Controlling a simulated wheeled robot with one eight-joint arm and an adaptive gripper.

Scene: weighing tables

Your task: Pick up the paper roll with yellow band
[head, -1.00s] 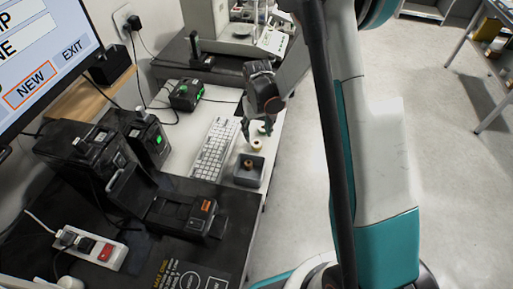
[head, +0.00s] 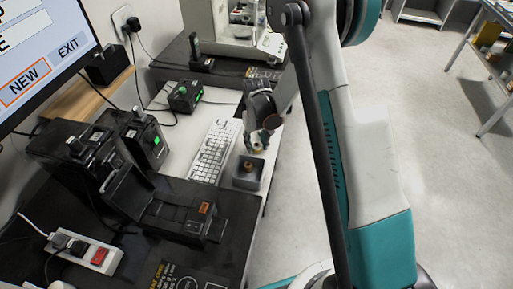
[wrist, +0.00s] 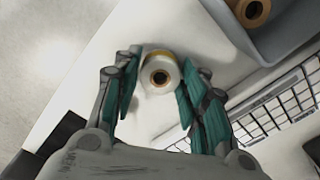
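The paper roll with yellow band (wrist: 158,57) stands on the white table, its round end with a brown core facing the wrist camera. A yellow band shows along its far edge. My gripper (wrist: 158,88) has its teal-padded fingers on either side of the roll. A narrow gap shows at the left finger; whether the right finger touches is hard to tell. In the head view my gripper (head: 258,139) is low over the table beside the keyboard and largely hides the roll (head: 257,149).
A grey tray (head: 246,184) with another brown-cored roll (wrist: 252,10) in it stands close by, near the table's edge. A white keyboard (head: 215,152) lies on the other side. Black devices (head: 180,215) stand nearer me, and a scale (head: 235,30) stands farther back.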

